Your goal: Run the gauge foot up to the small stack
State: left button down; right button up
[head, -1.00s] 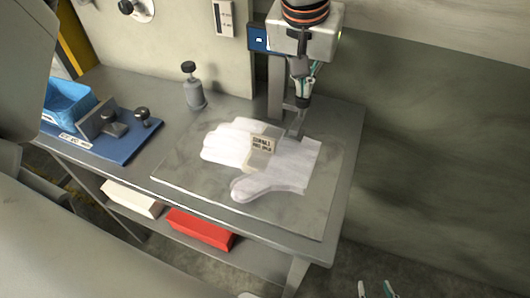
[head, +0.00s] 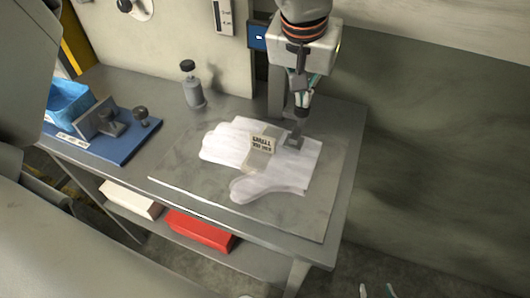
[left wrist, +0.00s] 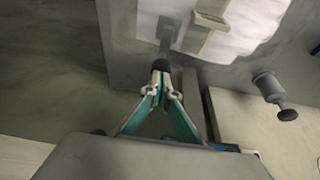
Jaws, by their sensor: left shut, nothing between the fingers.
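The small stack is a pile of flat white gloves (head: 290,165) on the bench mat. A pale block lettered SMALL (head: 263,143) stands against it; the gloves also show in the left wrist view (left wrist: 245,30). The gauge foot (head: 294,142) is a small grey plate by the back edge of the gloves. I cannot tell whether it touches them. My left gripper (head: 302,108) is shut and empty, just above and behind the foot; its fingers converge in the left wrist view (left wrist: 161,82). My right gripper (head: 376,290) is open, low at the bottom edge.
A grey knobbed post (head: 194,92) stands behind the gloves. A blue board with a clamp (head: 112,145) and a blue bin (head: 68,100) are at the left. Red (head: 200,229) and white (head: 132,198) boxes lie on the shelf below. The mat's front part is clear.

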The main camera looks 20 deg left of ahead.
pick_arm(q)
jog(key=shift+f, duration=0.5)
dwell(0.6)
